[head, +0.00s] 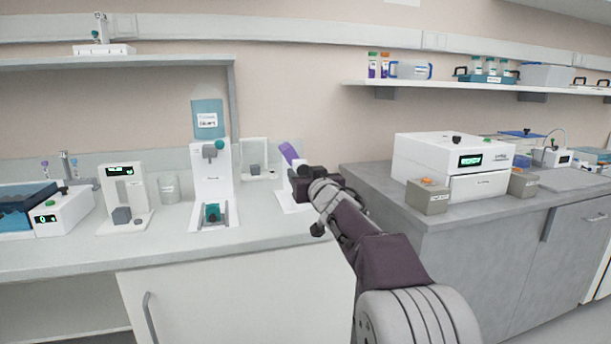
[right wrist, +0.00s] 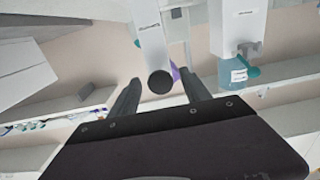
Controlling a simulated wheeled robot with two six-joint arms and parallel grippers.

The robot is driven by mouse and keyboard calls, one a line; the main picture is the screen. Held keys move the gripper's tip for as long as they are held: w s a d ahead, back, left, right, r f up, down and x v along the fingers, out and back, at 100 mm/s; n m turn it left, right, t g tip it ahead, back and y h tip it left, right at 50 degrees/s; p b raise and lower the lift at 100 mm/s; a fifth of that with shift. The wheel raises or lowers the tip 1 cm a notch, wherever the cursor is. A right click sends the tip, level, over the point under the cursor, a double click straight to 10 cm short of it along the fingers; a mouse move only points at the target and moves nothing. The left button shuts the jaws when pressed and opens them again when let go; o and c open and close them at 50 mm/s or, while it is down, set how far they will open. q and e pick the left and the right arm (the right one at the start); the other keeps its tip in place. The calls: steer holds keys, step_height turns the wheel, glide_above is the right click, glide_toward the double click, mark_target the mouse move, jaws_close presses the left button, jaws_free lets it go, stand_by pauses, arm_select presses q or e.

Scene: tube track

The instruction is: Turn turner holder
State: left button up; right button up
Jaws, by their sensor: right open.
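The turner holder appears to be the white stand (head: 291,199) with a purple tube (head: 289,152), on the left bench. My right gripper (head: 299,178) is in front of it and hides much of it. In the right wrist view, a labelled white arm (right wrist: 149,38) ends in a round black knob (right wrist: 160,82). The knob shows between the two open fingers of my right gripper (right wrist: 159,77), with gaps on both sides; I see no contact. A bit of purple (right wrist: 175,72) shows behind the knob. My left gripper is out of view.
A white dispenser (head: 211,175) with a blue tank (head: 208,118) stands left of the stand. A clear beaker (head: 169,187) and a white device (head: 126,193) stand further left. The grey counter (head: 432,215) to the right carries a white box-shaped machine (head: 420,154).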

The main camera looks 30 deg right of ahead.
jaws_close()
